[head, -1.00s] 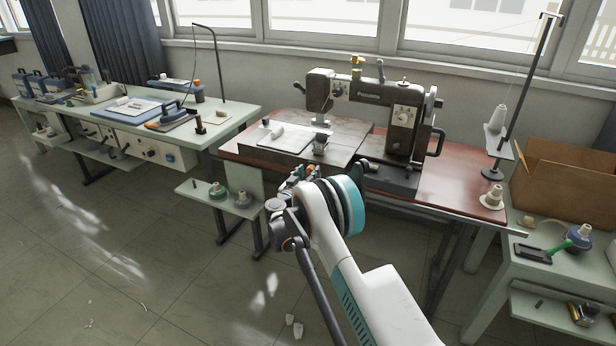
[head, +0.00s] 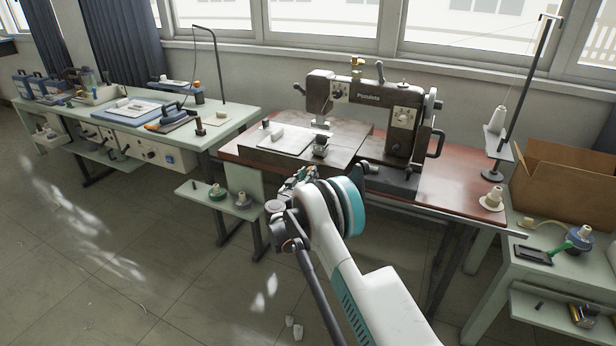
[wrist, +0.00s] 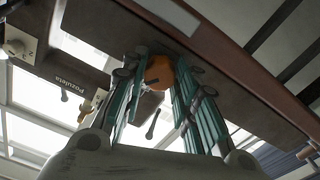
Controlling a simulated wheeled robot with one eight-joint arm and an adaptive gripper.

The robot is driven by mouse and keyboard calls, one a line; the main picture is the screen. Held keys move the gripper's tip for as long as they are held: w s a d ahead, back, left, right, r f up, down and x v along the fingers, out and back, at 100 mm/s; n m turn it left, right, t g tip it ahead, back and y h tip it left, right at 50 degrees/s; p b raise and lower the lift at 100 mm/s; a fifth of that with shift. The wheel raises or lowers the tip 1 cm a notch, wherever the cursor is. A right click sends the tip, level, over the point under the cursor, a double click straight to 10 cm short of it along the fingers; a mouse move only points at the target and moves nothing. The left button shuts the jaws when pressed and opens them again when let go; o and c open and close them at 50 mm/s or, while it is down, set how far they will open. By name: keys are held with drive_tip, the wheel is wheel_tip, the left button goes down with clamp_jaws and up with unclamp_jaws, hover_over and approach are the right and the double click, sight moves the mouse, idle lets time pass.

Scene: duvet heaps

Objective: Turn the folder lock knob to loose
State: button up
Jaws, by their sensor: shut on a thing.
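An orange-brown round knob (wrist: 160,73) with a dark slot or mark shows in the wrist view, below the dark underside of the machine's table edge. My gripper (wrist: 158,80) has its teal-sided fingers on both sides of this knob and is shut on it. In the head view my gripper (head: 303,180) is at the front edge of the sewing machine's table, and my own wrist hides most of the fingers and the knob. I cannot read the knob's loose or tight setting. The dark sewing machine (head: 368,105) stands behind my gripper.
A small metal fitting (head: 320,146) sits on the machine bed just beyond my gripper. A pale side shelf (head: 222,202) with spools is at the left. A cardboard box (head: 565,180) and a thread stand (head: 492,172) are at the right. The floor at the left is mostly clear.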

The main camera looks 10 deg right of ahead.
drive_tip(key=shift+n, duration=8.2)
drive_tip(key=o, duration=1.1)
drive_tip(key=shift+c, duration=0.2)
drive_tip(key=v, duration=1.2)
